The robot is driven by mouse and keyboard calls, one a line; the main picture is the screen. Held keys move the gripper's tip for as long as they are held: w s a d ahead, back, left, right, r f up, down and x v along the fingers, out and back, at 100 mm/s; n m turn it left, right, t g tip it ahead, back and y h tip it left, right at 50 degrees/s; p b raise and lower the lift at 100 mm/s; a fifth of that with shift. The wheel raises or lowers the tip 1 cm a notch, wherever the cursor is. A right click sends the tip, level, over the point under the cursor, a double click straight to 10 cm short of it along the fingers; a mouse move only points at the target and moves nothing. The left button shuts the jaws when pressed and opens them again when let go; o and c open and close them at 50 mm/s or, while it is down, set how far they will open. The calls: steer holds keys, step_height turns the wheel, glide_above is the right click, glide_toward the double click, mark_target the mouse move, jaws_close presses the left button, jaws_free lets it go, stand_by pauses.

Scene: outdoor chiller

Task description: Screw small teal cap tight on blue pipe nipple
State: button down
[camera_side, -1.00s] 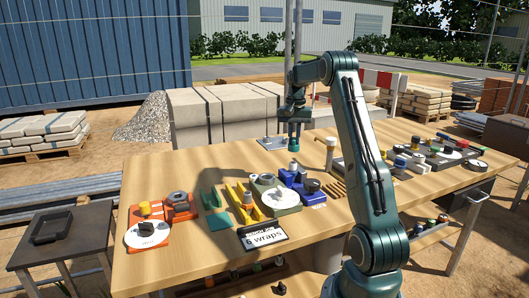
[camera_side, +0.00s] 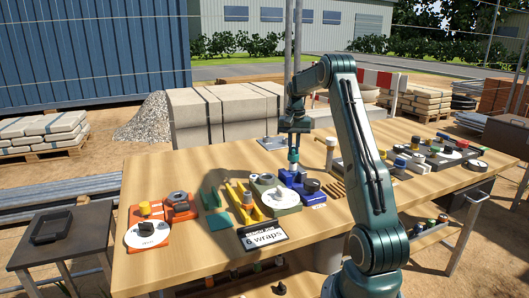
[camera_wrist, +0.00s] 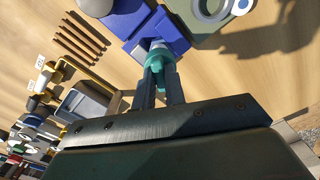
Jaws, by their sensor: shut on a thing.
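The small teal cap (camera_wrist: 157,62) is between the fingertips of my gripper (camera_wrist: 158,75), which is shut on it. In the wrist view the cap sits at the end of a pale pipe piece (camera_wrist: 158,44) on the blue fixture (camera_wrist: 140,25); I cannot tell whether the threads are engaged. In the side view my gripper (camera_side: 294,158) points straight down over the blue fixture (camera_side: 290,178), with the teal cap (camera_side: 293,167) low at its tips. The nipple itself is mostly hidden by the cap and fingers.
A green-grey fixture with a white disc (camera_side: 275,198) stands just left of the blue one. Yellow (camera_side: 240,203) and orange (camera_side: 165,222) fixtures lie farther left. Brown rods (camera_wrist: 82,38) lie close by. A sign reading "6 wraps" (camera_side: 263,236) stands near the front edge.

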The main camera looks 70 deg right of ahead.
steer(key=shift+f, duration=1.2)
stand_by(0.5)
steer(key=m, duration=0.2)
steer(key=shift+m, duration=0.4)
steer(key=m, duration=0.4)
steer(key=shift+f, duration=0.1)
steer(key=shift+m, duration=0.6)
steer(key=shift+f, duration=0.1)
